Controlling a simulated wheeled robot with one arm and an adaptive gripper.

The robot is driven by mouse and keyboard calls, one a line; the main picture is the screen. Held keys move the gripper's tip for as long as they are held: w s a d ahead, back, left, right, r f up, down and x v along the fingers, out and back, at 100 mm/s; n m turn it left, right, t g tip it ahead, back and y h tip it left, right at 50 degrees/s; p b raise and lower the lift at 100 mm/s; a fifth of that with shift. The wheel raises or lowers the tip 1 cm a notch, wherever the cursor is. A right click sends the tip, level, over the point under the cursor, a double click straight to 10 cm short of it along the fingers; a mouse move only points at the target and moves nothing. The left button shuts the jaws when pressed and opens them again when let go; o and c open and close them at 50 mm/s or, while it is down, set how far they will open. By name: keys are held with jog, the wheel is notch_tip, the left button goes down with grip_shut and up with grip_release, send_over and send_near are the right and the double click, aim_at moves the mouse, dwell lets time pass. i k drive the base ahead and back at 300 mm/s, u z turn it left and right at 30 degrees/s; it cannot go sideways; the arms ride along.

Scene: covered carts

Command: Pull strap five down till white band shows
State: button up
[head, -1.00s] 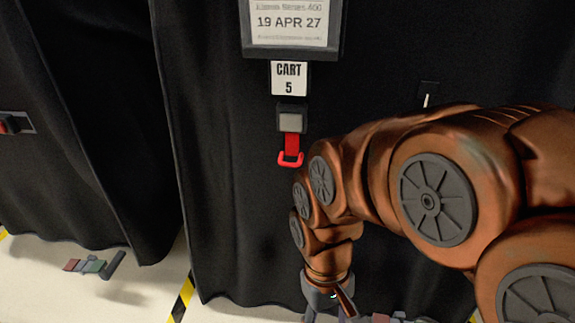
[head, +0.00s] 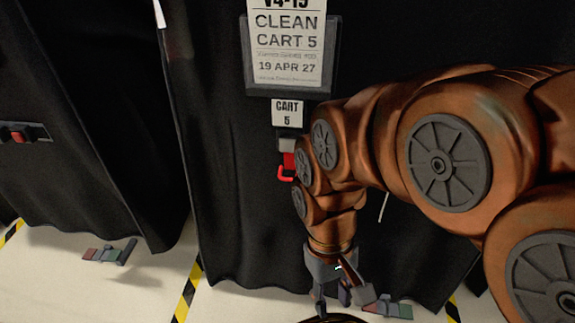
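The red strap (head: 289,159) with its red pull loop (head: 285,173) hangs from a grey buckle (head: 288,144) on the black cover, below the white label (head: 287,113) reading CART 5. No white band shows on the visible part of the strap. My arm hides its right side. My gripper (head: 335,300) points down near the floor, well below the strap and apart from it. Its fingers look spread, with nothing seen between them, though its lower part meets the frame's bottom edge.
A sign (head: 287,45) reading CLEAN CART 5 hangs above the label. A covered cart with a red latch (head: 18,135) stands at left. Pedals (head: 388,308) (head: 108,253) sit low at the cart bottoms. Yellow-black tape (head: 188,292) marks the pale floor.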

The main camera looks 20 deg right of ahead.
aim_at(288, 180)
jog(key=z, duration=0.8)
jog(key=k, duration=1.15)
jog(key=u, duration=1.15)
